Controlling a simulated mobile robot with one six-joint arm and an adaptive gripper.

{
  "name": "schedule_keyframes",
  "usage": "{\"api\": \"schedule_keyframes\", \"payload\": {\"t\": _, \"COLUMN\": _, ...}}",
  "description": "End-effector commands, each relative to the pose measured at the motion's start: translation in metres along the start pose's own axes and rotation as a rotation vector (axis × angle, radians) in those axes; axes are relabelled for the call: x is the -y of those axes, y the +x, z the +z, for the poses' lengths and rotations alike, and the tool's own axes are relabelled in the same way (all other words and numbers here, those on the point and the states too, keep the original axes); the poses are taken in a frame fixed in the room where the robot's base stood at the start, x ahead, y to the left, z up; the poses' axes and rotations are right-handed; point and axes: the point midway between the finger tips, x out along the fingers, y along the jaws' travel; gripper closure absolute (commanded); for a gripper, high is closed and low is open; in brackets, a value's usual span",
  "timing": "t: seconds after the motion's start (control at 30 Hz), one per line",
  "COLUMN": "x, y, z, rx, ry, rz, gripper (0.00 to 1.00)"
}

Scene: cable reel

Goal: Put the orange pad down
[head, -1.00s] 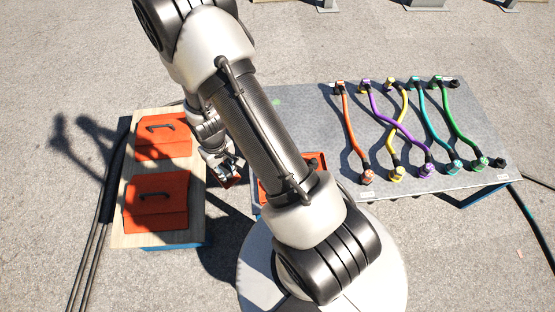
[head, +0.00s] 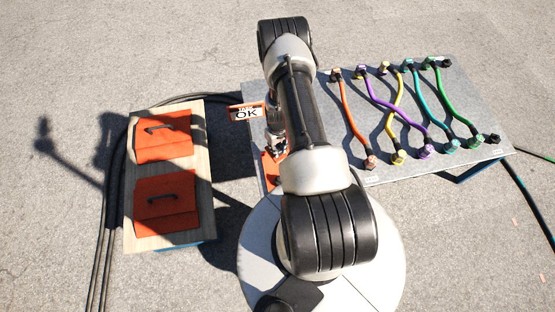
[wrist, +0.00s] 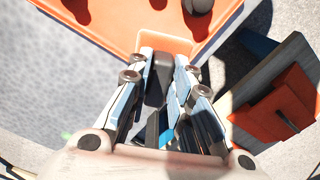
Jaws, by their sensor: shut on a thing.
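In the wrist view the fingertips point at the edge of an orange tray (wrist: 120,22), which has dark red recesses and a grey knob. In the head view my gripper (head: 277,150) points down over that tray (head: 270,172) at the left end of the grey panel. The arm hides much of the tray, and contact between pad and tray cannot be told.
An orange-framed "TASK OK" sign (head: 246,112) shows left of my wrist. The grey panel (head: 470,115) carries several coloured cables. A wooden board (head: 205,165) with two orange handled plates stands left. Black cables (head: 108,215) run on the ground beside it.

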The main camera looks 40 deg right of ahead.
Motion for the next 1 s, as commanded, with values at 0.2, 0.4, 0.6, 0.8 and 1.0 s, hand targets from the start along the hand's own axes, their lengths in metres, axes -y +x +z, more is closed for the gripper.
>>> {"api": "schedule_keyframes", "payload": {"t": 0.2, "x": 0.0, "y": 0.043, "z": 0.0, "rx": -0.001, "ry": 0.0, "rz": 0.0, "gripper": 1.0}}
{"api": "schedule_keyframes", "payload": {"t": 0.4, "x": 0.0, "y": 0.055, "z": 0.0, "rx": 0.0, "ry": 0.0, "rz": 0.0, "gripper": 1.0}}
{"api": "schedule_keyframes", "payload": {"t": 0.6, "x": 0.001, "y": 0.086, "z": 0.0, "rx": 0.001, "ry": 0.0, "rz": 0.0, "gripper": 1.0}}
{"api": "schedule_keyframes", "payload": {"t": 0.8, "x": 0.001, "y": 0.092, "z": 0.0, "rx": 0.0, "ry": -0.001, "rz": 0.0, "gripper": 1.0}}
{"api": "schedule_keyframes", "payload": {"t": 1.0, "x": 0.001, "y": 0.092, "z": 0.001, "rx": 0.001, "ry": -0.001, "rz": 0.0, "gripper": 0.72}}
